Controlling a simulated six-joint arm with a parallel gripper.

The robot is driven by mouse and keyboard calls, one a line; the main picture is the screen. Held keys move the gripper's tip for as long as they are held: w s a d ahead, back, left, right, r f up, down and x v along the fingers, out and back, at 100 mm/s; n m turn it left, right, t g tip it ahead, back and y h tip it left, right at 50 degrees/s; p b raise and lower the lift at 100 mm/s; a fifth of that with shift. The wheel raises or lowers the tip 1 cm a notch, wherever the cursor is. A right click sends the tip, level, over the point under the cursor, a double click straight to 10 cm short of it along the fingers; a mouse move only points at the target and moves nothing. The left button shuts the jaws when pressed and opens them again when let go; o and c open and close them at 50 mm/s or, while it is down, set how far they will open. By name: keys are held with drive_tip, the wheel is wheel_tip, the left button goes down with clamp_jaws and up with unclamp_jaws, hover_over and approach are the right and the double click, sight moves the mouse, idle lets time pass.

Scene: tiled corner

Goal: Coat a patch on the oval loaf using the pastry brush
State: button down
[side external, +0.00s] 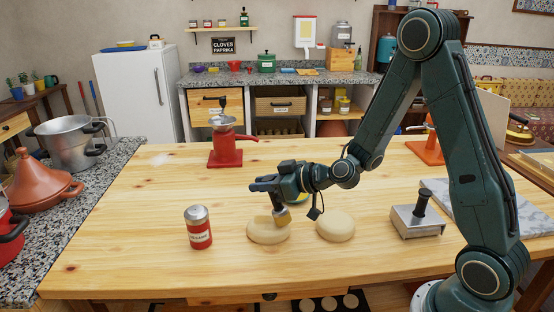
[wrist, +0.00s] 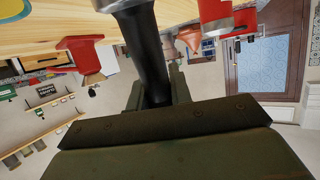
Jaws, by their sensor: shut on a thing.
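My gripper (side external: 262,186) is shut on the dark handle of the pastry brush (wrist: 148,55); the fingers (wrist: 155,90) show on both sides of the handle in the wrist view. In the side view the brush's tan head (side external: 283,215) points down at the upper right edge of the left loaf (side external: 264,234). I cannot tell whether it touches the crust. This pale loaf looks the more oval of two. A rounder pale loaf (side external: 336,228) lies just to its right. No coated patch can be made out.
A red-labelled shaker (side external: 199,230) stands left of the loaves. A metal press with a black knob (side external: 417,222) sits at right. A red grinder (side external: 230,150) stands behind. A small blue and yellow item (side external: 298,199) is partly hidden behind my gripper. The table's front left is clear.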

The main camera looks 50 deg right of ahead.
drive_tip(key=shift+w+a, duration=2)
drive_tip(key=shift+w, duration=0.35)
drive_tip(key=shift+s+d, duration=2.1)
drive_tip(key=shift+s, duration=0.25)
wheel_tip(320, 180, up, 8)
drive_tip(key=shift+s+a+f, duration=0.1)
drive_tip(key=shift+s, duration=0.05)
drive_tip(key=shift+s+a+f, duration=0.3)
drive_tip(key=shift+s+a, duration=0.05)
drive_tip(key=shift+a, duration=0.05)
drive_tip(key=shift+r, duration=0.45)
